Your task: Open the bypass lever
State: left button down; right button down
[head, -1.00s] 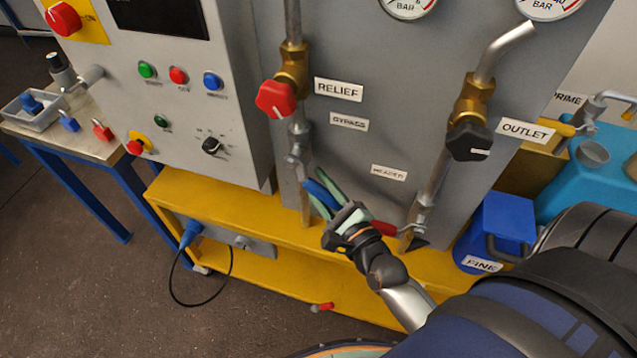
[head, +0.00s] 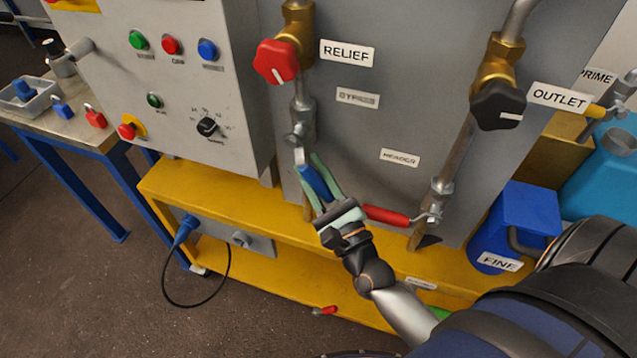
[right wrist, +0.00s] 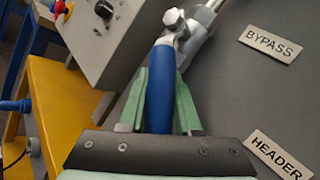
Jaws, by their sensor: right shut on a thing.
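The bypass lever has a blue handle (head: 316,183) on a metal valve body (head: 300,134) in the pipe below the red relief knob. The handle slants down and right from the valve. My right gripper (head: 315,178) is shut on the blue handle, with a green finger on each side. In the right wrist view the blue handle (right wrist: 161,88) stands between the two fingers, and its lower end is hidden by the gripper body. The BYPASS label (head: 357,98) is right of the pipe; it also shows in the right wrist view (right wrist: 273,45). My left gripper is out of view.
A second lever with a red handle (head: 386,215) lies just right of my gripper. The yellow frame (head: 270,235) runs below. The grey control box (head: 200,80) stands left, and the black outlet knob (head: 498,106) and a blue can (head: 515,225) are right.

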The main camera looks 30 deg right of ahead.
pick_arm(q)
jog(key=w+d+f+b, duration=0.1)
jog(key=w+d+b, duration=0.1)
jog(key=b, duration=0.1)
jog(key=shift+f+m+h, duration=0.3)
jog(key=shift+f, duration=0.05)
pick_arm(e)
jog(key=shift+w+a+f+m+t+h, duration=0.2)
jog(key=shift+w+a+m+t+h, duration=0.25)
jog(key=shift+m+t, duration=0.35)
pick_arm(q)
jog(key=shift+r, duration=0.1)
pick_arm(e)
jog(key=shift+r, duration=0.1)
jog(key=c, duration=0.6)
grip_release()
pick_arm(q)
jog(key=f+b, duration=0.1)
jog(key=b, duration=0.1)
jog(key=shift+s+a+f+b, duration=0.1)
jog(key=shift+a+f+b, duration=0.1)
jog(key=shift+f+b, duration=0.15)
pick_arm(e)
jog(key=d+v, duration=0.1)
jog(key=v, duration=1.1)
jog(key=shift+s+a, duration=0.25)
jog(key=shift+a, duration=0.2)
jog(key=shift+c, duration=0.4)
